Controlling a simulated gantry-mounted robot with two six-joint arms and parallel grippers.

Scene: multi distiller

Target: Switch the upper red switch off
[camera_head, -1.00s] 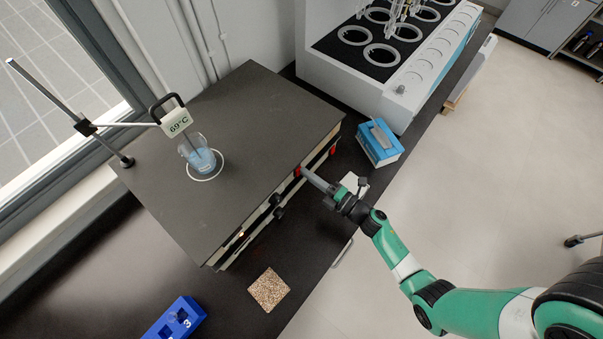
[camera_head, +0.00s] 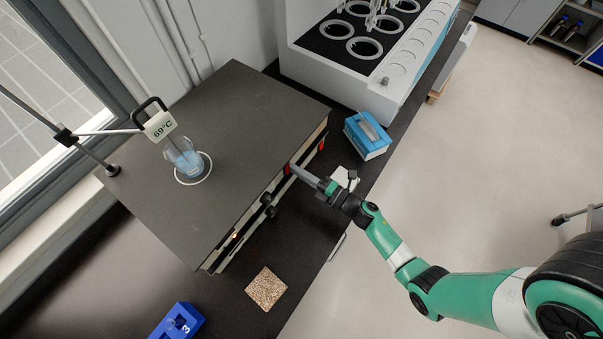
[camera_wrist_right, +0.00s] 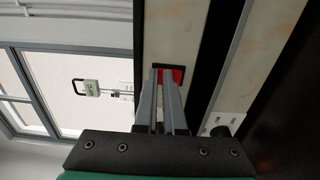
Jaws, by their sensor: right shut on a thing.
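My right gripper (camera_head: 296,169) reaches in from the right to the front side of the dark-topped heating unit (camera_head: 215,130). Its fingertips are at a red switch (camera_head: 287,169) close under the top plate. In the right wrist view, the two narrow fingers (camera_wrist_right: 167,76) are close together, shut on the red switch (camera_wrist_right: 179,74) in its black frame and covering part of it. Which way the switch is tipped is hidden. My left gripper is not in view.
A beaker (camera_head: 184,160) with blue liquid stands on the top plate with a 69°C thermometer (camera_head: 160,126) above. Black knobs (camera_head: 268,203) stick out of the front. A blue box (camera_head: 367,137) and a speckled square (camera_head: 266,289) lie on the bench nearby.

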